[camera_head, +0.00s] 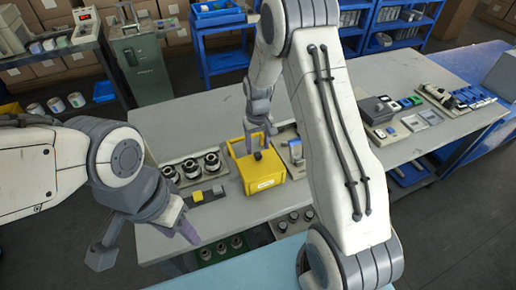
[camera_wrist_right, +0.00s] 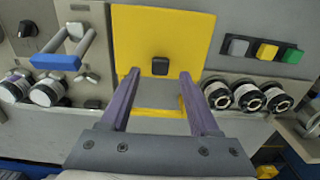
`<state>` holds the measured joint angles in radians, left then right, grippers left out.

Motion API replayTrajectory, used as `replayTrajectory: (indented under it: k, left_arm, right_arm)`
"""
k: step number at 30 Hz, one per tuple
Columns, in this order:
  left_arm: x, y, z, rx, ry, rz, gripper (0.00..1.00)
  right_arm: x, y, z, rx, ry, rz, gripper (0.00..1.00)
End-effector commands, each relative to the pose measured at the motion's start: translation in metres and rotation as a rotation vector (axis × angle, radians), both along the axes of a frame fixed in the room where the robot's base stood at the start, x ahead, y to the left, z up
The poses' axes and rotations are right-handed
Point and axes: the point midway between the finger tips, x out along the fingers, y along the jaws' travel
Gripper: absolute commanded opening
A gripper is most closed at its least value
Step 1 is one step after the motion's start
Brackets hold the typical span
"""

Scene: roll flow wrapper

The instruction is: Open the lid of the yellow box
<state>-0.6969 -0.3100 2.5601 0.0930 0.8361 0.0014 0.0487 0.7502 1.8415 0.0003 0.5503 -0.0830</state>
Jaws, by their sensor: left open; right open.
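The yellow box (camera_head: 265,184) stands on the grey table in the head view, with a white label on its front. Its yellow top (camera_wrist_right: 190,30) fills the upper middle of the right wrist view and looks flat and closed. A small black knob (camera_wrist_right: 160,65) sits on that top. A thin yellow frame (camera_wrist_right: 150,111) shows at the box's far side. My right gripper (camera_wrist_right: 161,75) is open above the box, its purple fingers on either side of the knob in the picture; I cannot tell whether they touch. My left gripper (camera_head: 150,238) is open and empty at the table's front left.
A fixture with a blue handle (camera_wrist_right: 62,58) is close on the box's other side. Trays of parts (camera_head: 458,98) lie at the right.

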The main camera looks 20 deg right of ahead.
Motion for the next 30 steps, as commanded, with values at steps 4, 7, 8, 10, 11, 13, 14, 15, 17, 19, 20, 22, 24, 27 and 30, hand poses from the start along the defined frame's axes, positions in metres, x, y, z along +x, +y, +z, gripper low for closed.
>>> replayTrajectory:
  k: [4,7,8,10,11,13,14,15,17,19,20,22,24,27,30]
  left_arm:
    - [0.0,0.0,0.006,0.0,0.0,0.0,0.5]
    - [0.0,0.0,0.008,0.0,0.0,0.001,0.5]
    - [0.0,0.0,0.008,0.0,0.0,0.0,0.5]
    - [0.0,0.0,0.008,0.0,0.0,0.0,0.5]
    - [0.0,0.0,0.008,0.0,0.0,0.0,0.5]
    - [0.0,0.0,0.008,0.0,0.0,0.001,0.5]
    - [0.0,0.0,0.008,0.0,0.0,0.0,0.5]
    - [0.0,0.0,0.008,0.0,0.0,0.0,0.5]
    - [0.0,0.0,0.008,0.0,0.0,0.0,0.5]
    - [0.0,0.0,0.008,0.0,0.0,0.0,0.5]
    - [0.0,0.0,0.008,0.0,0.0,0.0,0.5]
    - [0.0,0.0,0.008,0.0,0.0,0.0,0.5]
    - [0.0,0.0,0.008,0.0,0.0,0.0,0.5]
    - [0.0,0.0,0.008,0.0,0.0,0.0,0.5]
    - [0.0,0.0,0.008,0.0,0.0,0.0,0.5]
  right_arm:
    - [0.0,0.0,-0.019,0.0,0.002,0.001,0.62]
    - [0.0,0.001,-0.027,0.0,0.0,0.001,0.62]
    - [0.0,0.001,-0.028,0.0,0.0,0.001,0.62]
    - [0.0,0.001,-0.03,0.0,-0.001,0.001,0.62]
    - [0.0,0.001,-0.031,0.0,-0.002,0.001,0.62]
    - [0.0,0.001,-0.031,0.0,-0.002,0.001,0.62]
    - [0.0,0.001,-0.031,0.0,-0.002,0.001,0.62]
    - [0.0,0.001,-0.031,0.0,-0.002,0.001,0.62]
    - [0.0,0.001,-0.031,0.0,-0.002,0.001,0.62]
    - [0.0,0.0,-0.031,0.0,-0.002,0.001,0.36]
    - [0.0,0.0,-0.031,0.0,-0.001,0.0,0.24]
    - [0.0,0.0,-0.031,0.0,-0.001,0.0,0.0]
    - [0.0,0.0,-0.031,0.0,-0.001,0.0,0.0]
    - [0.0,0.0,-0.03,0.0,-0.001,0.0,0.0]
    - [0.0,0.0,-0.03,0.0,-0.001,0.0,0.0]
